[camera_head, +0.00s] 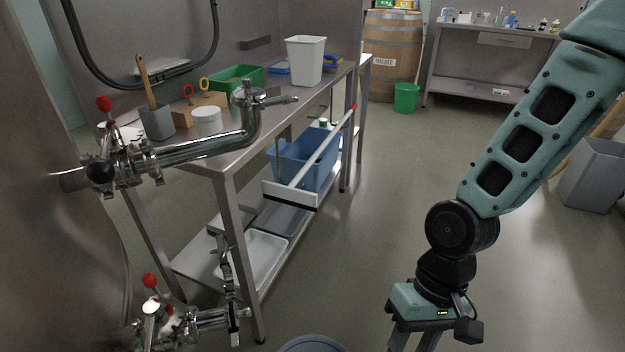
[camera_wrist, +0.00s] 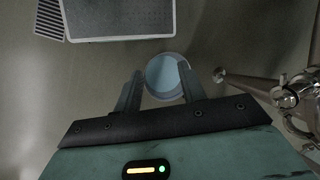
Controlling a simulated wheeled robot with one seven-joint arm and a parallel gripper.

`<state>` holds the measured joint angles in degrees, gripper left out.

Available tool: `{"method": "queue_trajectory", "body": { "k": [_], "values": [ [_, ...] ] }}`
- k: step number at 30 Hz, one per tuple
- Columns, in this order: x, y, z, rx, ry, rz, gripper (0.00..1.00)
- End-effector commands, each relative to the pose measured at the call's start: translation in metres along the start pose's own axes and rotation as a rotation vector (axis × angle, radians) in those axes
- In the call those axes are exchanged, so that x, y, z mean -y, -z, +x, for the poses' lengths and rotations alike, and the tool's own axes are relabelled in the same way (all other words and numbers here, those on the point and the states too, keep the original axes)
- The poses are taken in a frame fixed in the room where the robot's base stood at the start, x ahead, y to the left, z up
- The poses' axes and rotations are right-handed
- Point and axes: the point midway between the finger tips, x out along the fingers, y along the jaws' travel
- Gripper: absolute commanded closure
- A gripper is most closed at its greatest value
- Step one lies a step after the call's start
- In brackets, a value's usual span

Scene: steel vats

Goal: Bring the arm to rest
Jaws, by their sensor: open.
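My teal arm comes in from the upper right in the head view and bends down at a black joint. My gripper (camera_head: 413,340) points downward at the bottom edge, its fingertips cut off there. In the wrist view my gripper (camera_wrist: 160,78) shows two fingers spread apart with nothing held between them. A round blue-grey bucket (camera_wrist: 166,77) shows beyond the fingers, apparently lower down. The rim of a similar round container (camera_head: 312,345) shows at the bottom edge of the head view, left of my gripper.
A steel vat with red-handled valves (camera_head: 125,165) stands at the left. A steel table (camera_head: 225,150) carries a white bin (camera_head: 305,60) and a green tray (camera_head: 237,78). A grey bin (camera_head: 592,175) stands at the right. The middle floor is clear.

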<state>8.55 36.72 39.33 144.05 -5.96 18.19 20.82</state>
Motion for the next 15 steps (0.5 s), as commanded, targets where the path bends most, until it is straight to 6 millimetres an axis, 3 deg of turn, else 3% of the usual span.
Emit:
{"method": "queue_trajectory", "body": {
  "k": [9,15],
  "values": [
    [0.018,-0.023,-0.069,-0.121,-0.244,-0.252,0.60],
    [0.036,-0.043,-0.101,-0.183,-0.295,-0.362,0.60]
  ]
}}
